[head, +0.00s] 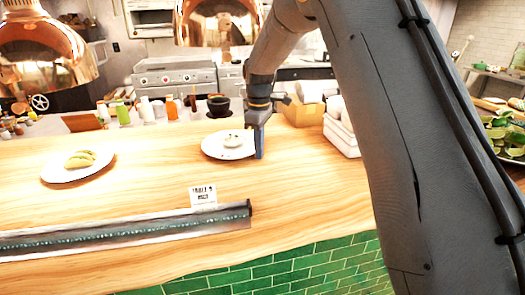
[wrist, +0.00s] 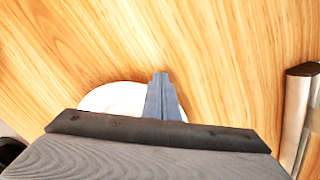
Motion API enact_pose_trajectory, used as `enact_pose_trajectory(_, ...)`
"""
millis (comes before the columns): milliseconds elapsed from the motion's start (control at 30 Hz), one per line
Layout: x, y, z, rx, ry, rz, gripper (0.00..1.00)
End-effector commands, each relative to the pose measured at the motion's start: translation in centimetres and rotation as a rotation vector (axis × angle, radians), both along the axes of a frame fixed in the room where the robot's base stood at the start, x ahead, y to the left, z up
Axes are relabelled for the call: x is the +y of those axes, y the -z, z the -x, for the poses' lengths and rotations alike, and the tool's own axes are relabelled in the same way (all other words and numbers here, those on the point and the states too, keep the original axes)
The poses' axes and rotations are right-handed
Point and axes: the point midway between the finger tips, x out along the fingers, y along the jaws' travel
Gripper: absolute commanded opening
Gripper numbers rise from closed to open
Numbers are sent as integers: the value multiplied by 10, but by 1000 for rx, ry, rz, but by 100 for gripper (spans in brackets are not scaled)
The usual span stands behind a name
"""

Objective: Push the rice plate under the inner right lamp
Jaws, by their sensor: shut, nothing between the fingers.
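The rice plate (head: 212,150), a white round plate with small white mounds on it, lies on the wooden counter in the middle of the head view. Part of the white plate (wrist: 105,98) shows in the wrist view, the rest hidden behind my gripper. My gripper (head: 259,143) is shut and empty, pointing down at the plate's right edge. It looks touching or very close; I cannot tell which. Its fingers (wrist: 161,92) show together in the wrist view. Two copper lamps show, one (head: 215,28) at top centre and one (head: 42,52) at upper left; I cannot tell which is the inner right one.
A second plate (head: 52,175) with yellowish folded food lies at left. A small card (head: 203,195) stands behind a metal rail (head: 130,232) along the counter's front. Bottles and a dark bowl (head: 218,105) line the back. White containers (head: 341,135) stand right. Bare wood lies between the plates.

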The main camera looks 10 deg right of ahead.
Motion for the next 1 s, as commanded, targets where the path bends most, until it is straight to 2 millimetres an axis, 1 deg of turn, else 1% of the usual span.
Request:
enact_pose_trajectory(233,-3,0,0,0,3,0,0)
enact_pose_trajectory(333,-8,-1,2,0,3,0,0)
enact_pose_trajectory(433,-19,-2,7,2,4,0,0)
enact_pose_trajectory(533,-36,-3,14,1,4,0,0)
enact_pose_trajectory(567,-39,-6,13,-4,2,0,0)
enact_pose_trajectory(633,-36,-22,10,-8,-1,0,0)
enact_pose_trajectory(833,-31,-63,11,-5,-7,-1,0)
enact_pose_trajectory(1000,-31,-87,12,-2,-7,0,0)
